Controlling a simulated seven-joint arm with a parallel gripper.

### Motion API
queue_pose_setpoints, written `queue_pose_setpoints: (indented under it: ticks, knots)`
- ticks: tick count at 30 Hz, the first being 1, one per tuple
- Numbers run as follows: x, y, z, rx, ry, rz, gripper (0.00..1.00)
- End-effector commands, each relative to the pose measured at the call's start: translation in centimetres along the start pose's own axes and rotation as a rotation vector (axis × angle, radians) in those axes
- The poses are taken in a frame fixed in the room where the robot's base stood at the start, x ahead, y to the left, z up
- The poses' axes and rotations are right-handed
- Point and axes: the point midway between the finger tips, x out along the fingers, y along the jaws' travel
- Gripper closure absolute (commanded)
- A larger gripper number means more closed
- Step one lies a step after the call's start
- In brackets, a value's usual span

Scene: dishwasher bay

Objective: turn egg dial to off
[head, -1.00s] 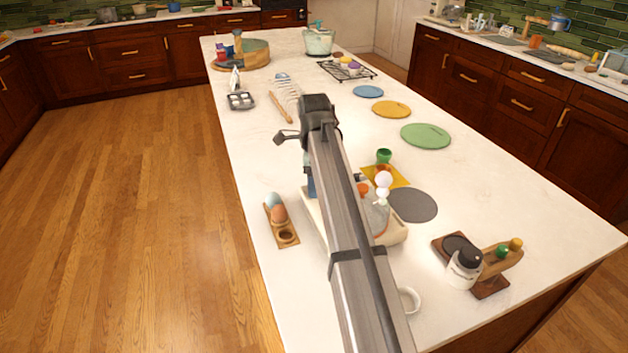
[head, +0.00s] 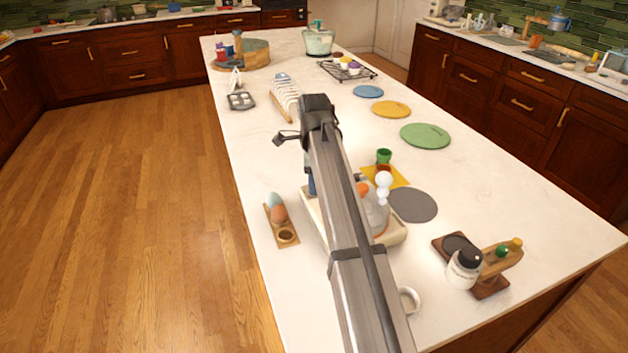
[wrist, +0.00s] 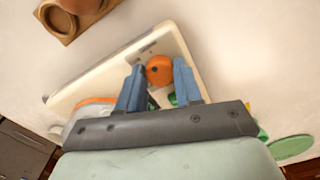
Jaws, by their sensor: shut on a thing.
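The egg dial (wrist: 159,70) is a round orange knob with a dark centre dot, near one end of the cream appliance base (wrist: 92,80) in the wrist view. My gripper (wrist: 159,74) has its two blue fingers on either side of the knob and is shut on it. In the head view the cream base (head: 392,236) stands on the island, largely covered by my arm. The knob cannot be made out there. A blue part of my gripper (head: 311,181) shows just left of the arm. The dial's off mark is not readable.
A wooden egg holder (head: 286,236) with eggs stands left of the base. A white jar (head: 463,270) is at the front right. The island's left edge is close.

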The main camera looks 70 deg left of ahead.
Motion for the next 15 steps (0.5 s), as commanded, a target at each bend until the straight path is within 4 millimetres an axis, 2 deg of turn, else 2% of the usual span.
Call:
queue_pose_setpoints:
  ticks: [15]
  knots:
    - [-0.02,0.01,0.0,-0.421,0.0,0.001,0.96]
